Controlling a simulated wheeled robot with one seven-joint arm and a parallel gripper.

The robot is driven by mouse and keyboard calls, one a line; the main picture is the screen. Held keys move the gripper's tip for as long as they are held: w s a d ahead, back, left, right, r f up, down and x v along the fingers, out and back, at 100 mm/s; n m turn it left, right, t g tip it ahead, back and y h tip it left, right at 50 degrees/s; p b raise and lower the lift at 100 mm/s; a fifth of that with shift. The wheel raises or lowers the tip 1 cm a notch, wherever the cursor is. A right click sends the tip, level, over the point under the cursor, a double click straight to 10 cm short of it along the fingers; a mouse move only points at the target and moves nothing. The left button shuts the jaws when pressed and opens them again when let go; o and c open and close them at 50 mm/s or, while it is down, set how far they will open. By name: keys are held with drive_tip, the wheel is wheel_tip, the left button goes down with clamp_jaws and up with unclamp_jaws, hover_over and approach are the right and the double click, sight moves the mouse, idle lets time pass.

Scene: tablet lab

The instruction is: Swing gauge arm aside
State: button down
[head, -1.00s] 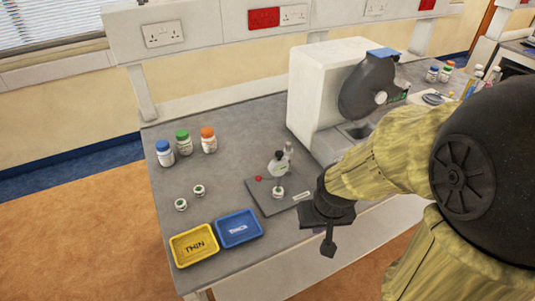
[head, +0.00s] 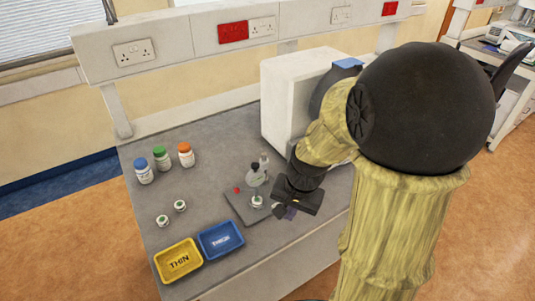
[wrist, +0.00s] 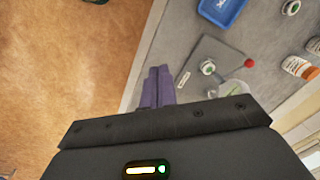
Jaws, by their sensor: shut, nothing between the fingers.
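The gauge (head: 256,175) stands on a dark grey plate (head: 236,206) on the bench, with a red knob (head: 237,190) at the plate's left. A small white and green round item (head: 257,202) sits below the gauge head. My gripper (head: 291,213) is just right of the plate's front corner. In the wrist view, its purple fingers (wrist: 157,87) are together and empty, beside the plate (wrist: 222,47) and apart from it. The gauge shows only partly there, its lower part hidden behind my gripper body. The arm's exact angle is too small to tell.
A yellow THIN tray (head: 178,261) and a blue THICK tray (head: 220,239) lie at the front left. Two small round items (head: 162,221) and three capped bottles (head: 162,158) stand behind them. A white machine (head: 285,100) stands at the back right.

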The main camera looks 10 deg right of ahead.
drive_tip(key=w+d+r+m+t+y+p, duration=0.1)
drive_tip(key=w+d+r+m+y+p, duration=0.1)
drive_tip(key=m, duration=0.6)
drive_tip(key=w+d+r+m+t+y+p, duration=0.1)
drive_tip(key=w+d+r+m+y+p, duration=0.2)
drive_tip(key=w+d+r+m+p, duration=0.2)
drive_tip(key=w+r+m, duration=0.3)
drive_tip(key=w, duration=0.2)
drive_tip(key=shift+w+d+r+m+y+p, duration=0.2)
drive_tip(key=shift+d+m+y+p, duration=0.1)
drive_tip(key=shift+d, duration=0.1)
drive_tip(key=shift+f, duration=0.2)
drive_tip(key=p, duration=0.3)
approach(257, 170)
wheel_tip(257, 170, down, 3)
drive_tip(key=shift+w+a+f+p, duration=0.25)
drive_tip(key=shift+w+a+p, duration=0.15)
drive_tip(key=shift+a, duration=0.2)
drive_tip(key=shift+w+a+f+p, duration=0.2)
drive_tip(key=shift+w+a+p, duration=0.15)
drive_tip(key=shift+a, duration=0.3)
drive_tip(key=shift+b, duration=0.35)
